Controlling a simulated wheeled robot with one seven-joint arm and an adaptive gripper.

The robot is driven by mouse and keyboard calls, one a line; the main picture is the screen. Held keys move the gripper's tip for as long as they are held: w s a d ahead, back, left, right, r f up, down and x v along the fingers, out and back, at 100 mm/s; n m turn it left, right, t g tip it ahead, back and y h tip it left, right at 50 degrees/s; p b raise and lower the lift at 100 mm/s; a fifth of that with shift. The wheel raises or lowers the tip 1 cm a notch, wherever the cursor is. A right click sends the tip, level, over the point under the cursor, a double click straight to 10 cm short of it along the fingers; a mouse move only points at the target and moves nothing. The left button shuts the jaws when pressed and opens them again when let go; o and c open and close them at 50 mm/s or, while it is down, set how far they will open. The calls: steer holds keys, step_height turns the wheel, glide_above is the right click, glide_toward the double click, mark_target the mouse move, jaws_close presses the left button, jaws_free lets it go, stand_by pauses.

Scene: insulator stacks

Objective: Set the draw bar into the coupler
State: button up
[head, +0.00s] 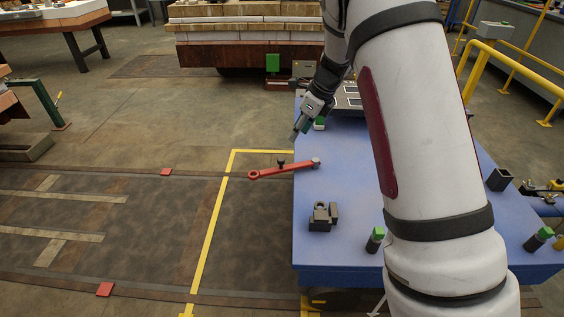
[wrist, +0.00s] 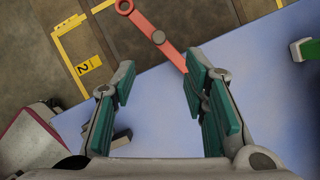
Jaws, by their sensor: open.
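The red draw bar (head: 285,171) lies across the left edge of the blue table, its ring end sticking out past the edge. It has a dark knob near its middle and a grey end on the table. In the wrist view the draw bar (wrist: 141,23) runs from the top to behind the right finger. A dark notched block (head: 322,217), seemingly the coupler, stands nearer on the table; a dark block partly shows behind the left finger in the wrist view. My gripper (head: 298,130) (wrist: 160,70) is open and empty, beyond the bar in the head view.
The blue table (head: 335,258) has bare room around the block. Green-topped dark pieces (head: 375,240) (head: 538,239) and a dark open box (head: 499,179) stand on it. My arm hides its middle. Yellow lines (head: 209,235) mark the floor at left.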

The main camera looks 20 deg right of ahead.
mark_target(281, 159)
steer(key=b+x, duration=0.5)
steer(key=x, duration=0.8)
steer(key=shift+a+f, duration=0.1)
steer(key=shift+f, duration=0.2)
jaws_close()
